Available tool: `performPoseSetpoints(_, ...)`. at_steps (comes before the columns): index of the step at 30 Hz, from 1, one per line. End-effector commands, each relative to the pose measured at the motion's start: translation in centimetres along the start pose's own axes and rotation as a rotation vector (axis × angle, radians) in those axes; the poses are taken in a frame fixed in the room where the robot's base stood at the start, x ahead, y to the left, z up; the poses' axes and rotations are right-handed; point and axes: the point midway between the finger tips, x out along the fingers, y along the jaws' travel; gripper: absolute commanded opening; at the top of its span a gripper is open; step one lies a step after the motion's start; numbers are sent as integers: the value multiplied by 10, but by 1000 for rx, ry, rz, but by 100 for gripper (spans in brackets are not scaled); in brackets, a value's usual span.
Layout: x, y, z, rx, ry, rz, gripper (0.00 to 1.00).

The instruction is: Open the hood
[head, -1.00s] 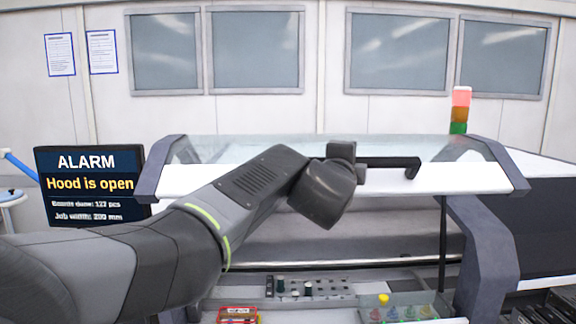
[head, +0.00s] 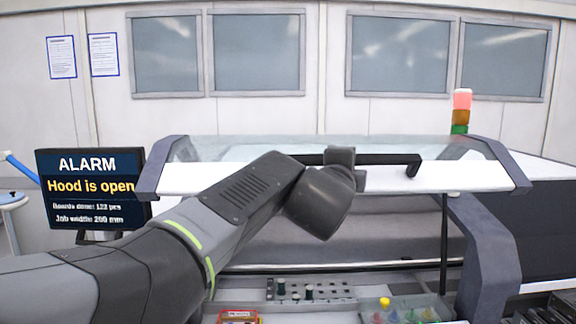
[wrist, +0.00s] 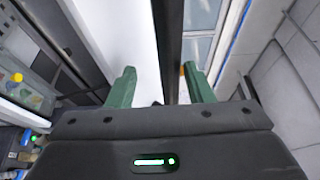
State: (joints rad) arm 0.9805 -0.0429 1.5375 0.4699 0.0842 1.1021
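The hood (head: 400,179) of the machine stands raised, with a clear window, a white front edge and dark grey side arms. Its black bar handle (head: 390,159) runs along the front edge; in the wrist view the handle (wrist: 167,40) passes between my green fingertips. My gripper (wrist: 159,70) is open around the handle, with the fingers apart and a gap showing on the left of the bar. In the head view my wrist hides the fingers. The alarm screen (head: 90,187) at left reads "Hood is open".
A thin dark strut (head: 444,240) stands under the hood at right. Below are a perforated block (head: 318,291) with dark pegs, a red-edged box (head: 239,317) and a clear tray (head: 440,300) of coloured parts. A signal tower (head: 461,112) shows its red top light.

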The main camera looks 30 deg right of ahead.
Motion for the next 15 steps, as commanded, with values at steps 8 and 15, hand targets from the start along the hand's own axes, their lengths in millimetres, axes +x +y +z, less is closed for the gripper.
performPoseSetpoints(8, -54, -2, 0, -1, 0, -1, 45)
performPoseSetpoints(15, -93, -2, 0, -1, 0, -2, 45)
